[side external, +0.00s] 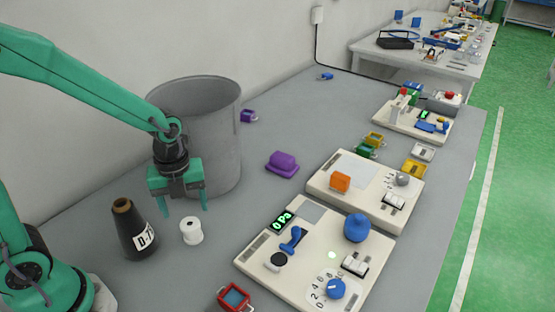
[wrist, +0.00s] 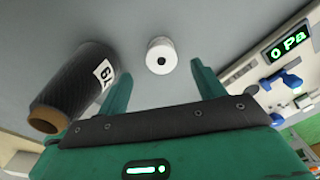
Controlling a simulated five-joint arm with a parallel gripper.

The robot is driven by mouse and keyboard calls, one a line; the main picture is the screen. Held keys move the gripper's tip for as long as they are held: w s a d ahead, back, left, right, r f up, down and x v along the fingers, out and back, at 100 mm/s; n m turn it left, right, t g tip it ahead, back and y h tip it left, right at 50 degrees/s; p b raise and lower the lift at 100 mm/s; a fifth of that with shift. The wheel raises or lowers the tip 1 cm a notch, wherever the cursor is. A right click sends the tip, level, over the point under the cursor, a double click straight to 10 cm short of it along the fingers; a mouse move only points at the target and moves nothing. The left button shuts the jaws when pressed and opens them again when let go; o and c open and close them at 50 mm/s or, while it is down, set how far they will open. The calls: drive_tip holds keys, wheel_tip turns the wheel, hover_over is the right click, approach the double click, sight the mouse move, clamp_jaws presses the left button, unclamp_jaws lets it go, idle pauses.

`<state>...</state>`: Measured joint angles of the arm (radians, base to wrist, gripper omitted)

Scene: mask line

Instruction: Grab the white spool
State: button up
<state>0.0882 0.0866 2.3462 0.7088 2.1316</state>
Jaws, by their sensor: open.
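The white spool (side external: 191,231) stands upright on the grey table, right of a black cone of thread (side external: 134,230) with a white label. My gripper (side external: 187,208) is green and open, with its fingers pointing down just above the spool and apart from it. In the wrist view the spool (wrist: 161,57) shows its dark centre hole and lies ahead of the gap between my open fingers (wrist: 160,82). The black cone (wrist: 77,88) lies to the left of the left finger there. Nothing is between the fingers.
A large grey bin (side external: 215,150) stands just behind my gripper. A white control panel (side external: 310,260) with a green "0 Pa" display is to the right of the spool. A red clip-like part (side external: 234,298) sits at the front. The table between spool and panel is clear.

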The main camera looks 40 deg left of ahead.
sight(190, 223)
drive_tip(key=shift+f, duration=1.25)
drive_tip(key=shift+f, duration=0.1)
drive_tip(key=shift+f, duration=2.5)
drive_tip(key=shift+c, duration=0.2)
drive_tip(key=c, duration=1.1)
